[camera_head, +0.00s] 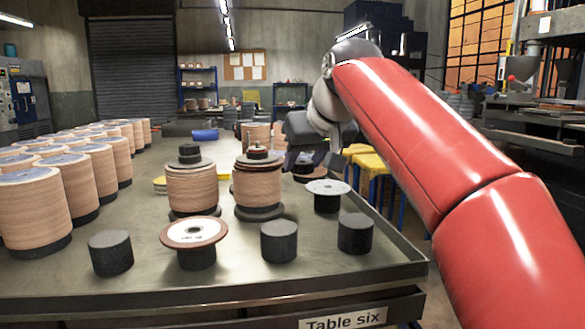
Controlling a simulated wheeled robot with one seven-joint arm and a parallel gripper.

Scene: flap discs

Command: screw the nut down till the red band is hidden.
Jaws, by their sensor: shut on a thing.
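My gripper (303,160) is dark and points down at the right of the middle stack. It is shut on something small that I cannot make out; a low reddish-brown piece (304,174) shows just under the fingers. The middle stack (257,186) of tan flap discs stands on a black base, with reddish rings and a small dark nut-like piece (257,152) on top. The left stack (191,188) carries black round pieces (190,153) on top. I cannot tell any red band apart from the reddish rings, nor any nut between my fingers.
Several tall tan disc stacks (32,212) fill the left side of the table (330,265). Black cylinders (111,252), (279,241), (355,233) stand in front. Yellow stools (372,163) stand beyond the right edge.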

